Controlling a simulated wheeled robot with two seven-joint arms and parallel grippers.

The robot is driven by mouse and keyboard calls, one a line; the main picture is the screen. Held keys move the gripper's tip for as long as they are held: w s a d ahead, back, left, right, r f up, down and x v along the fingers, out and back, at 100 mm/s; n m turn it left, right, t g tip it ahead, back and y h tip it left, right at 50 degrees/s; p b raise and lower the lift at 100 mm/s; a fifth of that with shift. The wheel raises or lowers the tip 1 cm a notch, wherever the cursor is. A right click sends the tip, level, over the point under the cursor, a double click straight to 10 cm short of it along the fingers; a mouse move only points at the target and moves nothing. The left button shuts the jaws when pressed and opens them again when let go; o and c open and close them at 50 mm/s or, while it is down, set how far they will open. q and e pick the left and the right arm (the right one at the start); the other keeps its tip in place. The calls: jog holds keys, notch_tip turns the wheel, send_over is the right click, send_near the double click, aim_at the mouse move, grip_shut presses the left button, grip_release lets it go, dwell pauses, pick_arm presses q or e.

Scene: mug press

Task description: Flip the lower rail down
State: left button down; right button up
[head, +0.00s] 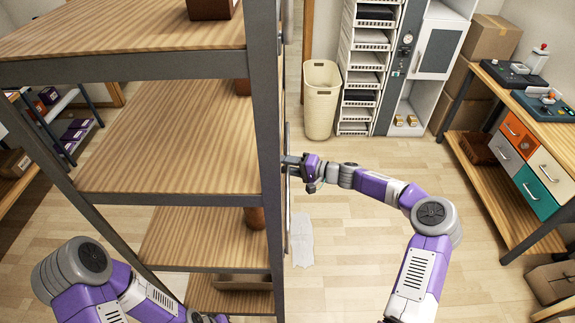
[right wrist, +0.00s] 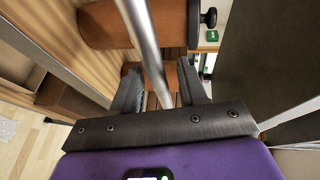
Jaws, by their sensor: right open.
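A round silver metal rail (right wrist: 142,35) runs through the right wrist view from the top edge down between my right gripper's fingers. My right gripper (right wrist: 160,85) is open, one finger on each side of the rail; I cannot tell whether either touches it. In the head view my right gripper (head: 290,160) is at the right side of the shelf rack, by its upright post, which hides much of that side. I cannot tell there which rail is the lower one. My left gripper (head: 207,318) is barely in view at the bottom edge, its fingers not clear.
The wooden shelf rack (head: 170,150) fills the left. Brown rounded objects (right wrist: 105,24) lie beside the rail. A beige bin (head: 321,100), a white drawer tower (head: 362,65) and a workbench (head: 500,200) stand behind and right. The floor (head: 345,235) between is mostly clear.

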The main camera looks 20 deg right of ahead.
grip_shut()
pick_arm(q)
jog(key=shift+f, duration=0.15)
pick_arm(e)
jog(key=shift+d, duration=0.1)
